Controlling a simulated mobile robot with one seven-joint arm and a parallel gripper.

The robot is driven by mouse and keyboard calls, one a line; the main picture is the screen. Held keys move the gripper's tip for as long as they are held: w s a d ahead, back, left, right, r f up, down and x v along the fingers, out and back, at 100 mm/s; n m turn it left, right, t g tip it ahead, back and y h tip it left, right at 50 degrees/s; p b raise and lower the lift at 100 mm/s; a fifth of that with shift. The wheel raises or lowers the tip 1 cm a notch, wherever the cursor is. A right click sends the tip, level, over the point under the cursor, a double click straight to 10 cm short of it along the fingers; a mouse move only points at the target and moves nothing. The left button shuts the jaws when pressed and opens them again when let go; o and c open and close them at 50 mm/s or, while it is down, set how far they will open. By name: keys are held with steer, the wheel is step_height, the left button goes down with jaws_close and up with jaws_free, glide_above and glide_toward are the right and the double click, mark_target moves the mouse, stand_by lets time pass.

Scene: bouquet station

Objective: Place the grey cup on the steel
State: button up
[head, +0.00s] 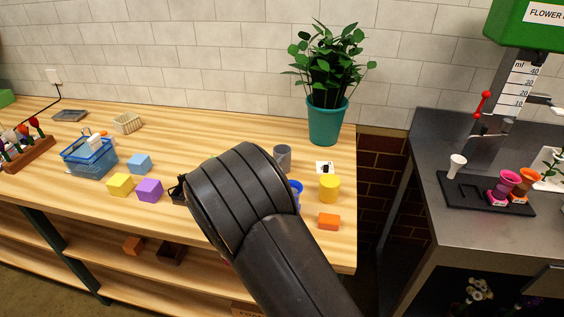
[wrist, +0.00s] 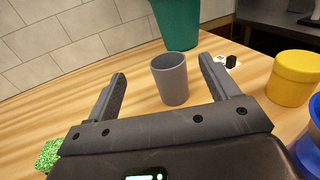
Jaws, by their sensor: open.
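The grey cup (head: 283,157) stands upright on the wooden table, in front of the teal plant pot. In the wrist view the grey cup (wrist: 170,78) stands just beyond and between the spread fingers of my gripper (wrist: 160,85), with a gap on each side. My gripper is open and holds nothing. In the head view my own arm hides the gripper. The steel counter (head: 440,140) is at the right, across a gap from the wooden table.
A yellow container (head: 329,187), a blue object (head: 297,190) and an orange block (head: 328,221) are right of my arm. The teal pot (head: 326,122) stands behind.

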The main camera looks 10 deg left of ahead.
mark_target(285, 147)
step_height(285, 147, down, 2)
steer(key=shift+f, duration=0.15)
steer(key=shift+w+d+f, duration=0.1)
steer(key=shift+w+f, duration=0.05)
steer(key=shift+w, duration=0.05)
steer(key=x, duration=0.4)
steer(key=shift+w+d, duration=0.1)
steer(key=shift+w, duration=0.2)
steer(key=x, duration=0.5)
steer(key=shift+w+d+f, duration=0.15)
steer(key=shift+w+d, duration=0.15)
steer(key=shift+d, duration=0.1)
steer(key=c, duration=1.2)
